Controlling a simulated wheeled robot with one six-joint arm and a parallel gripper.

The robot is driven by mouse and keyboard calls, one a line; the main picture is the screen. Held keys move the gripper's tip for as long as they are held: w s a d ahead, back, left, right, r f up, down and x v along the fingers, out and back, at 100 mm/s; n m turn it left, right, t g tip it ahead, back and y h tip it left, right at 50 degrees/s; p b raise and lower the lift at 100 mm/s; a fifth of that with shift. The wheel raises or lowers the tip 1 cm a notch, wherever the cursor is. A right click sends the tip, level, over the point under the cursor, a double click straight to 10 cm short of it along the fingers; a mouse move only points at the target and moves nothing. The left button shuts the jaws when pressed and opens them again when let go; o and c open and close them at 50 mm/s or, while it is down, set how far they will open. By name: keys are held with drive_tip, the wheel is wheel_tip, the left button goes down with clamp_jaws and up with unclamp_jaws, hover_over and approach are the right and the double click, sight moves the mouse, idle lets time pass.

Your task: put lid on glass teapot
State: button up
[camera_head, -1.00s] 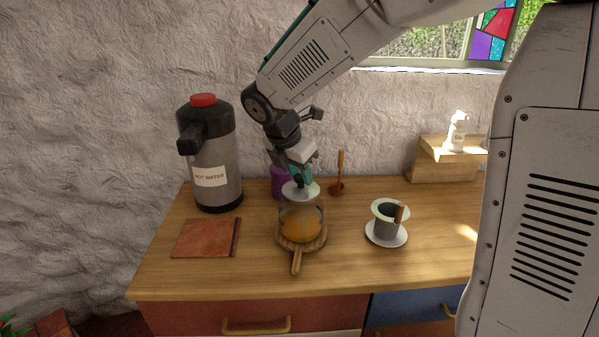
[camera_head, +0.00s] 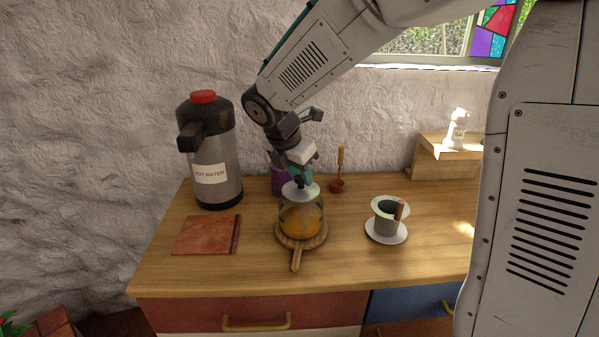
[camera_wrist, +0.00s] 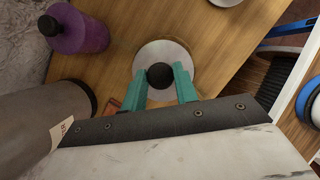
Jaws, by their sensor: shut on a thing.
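The glass teapot (camera_head: 301,222) holds amber liquid and stands on a round wooden board with a handle (camera_head: 296,258). The pale round lid (camera_head: 300,191) with a dark knob is at the teapot's top; whether it rests on the rim or hovers just above I cannot tell. My gripper (camera_head: 300,181) points down over the teapot, shut on the lid's knob. In the wrist view the teal fingers of my gripper (camera_wrist: 160,84) flank the black knob, and the lid (camera_wrist: 178,53) hides the teapot below.
A hot water dispenser (camera_head: 212,150) stands at left behind a reddish-brown flat square (camera_head: 206,235). A purple container (camera_head: 280,180) is close behind the teapot. A wooden spoon (camera_head: 339,170) stands behind it. A cup-like vessel (camera_head: 383,226) on a saucer is to the right, with clear counter between.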

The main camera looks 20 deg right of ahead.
drive_tip(key=o, duration=1.5)
drive_tip(key=shift+o, duration=0.2)
drive_tip(key=shift+r, duration=3.5)
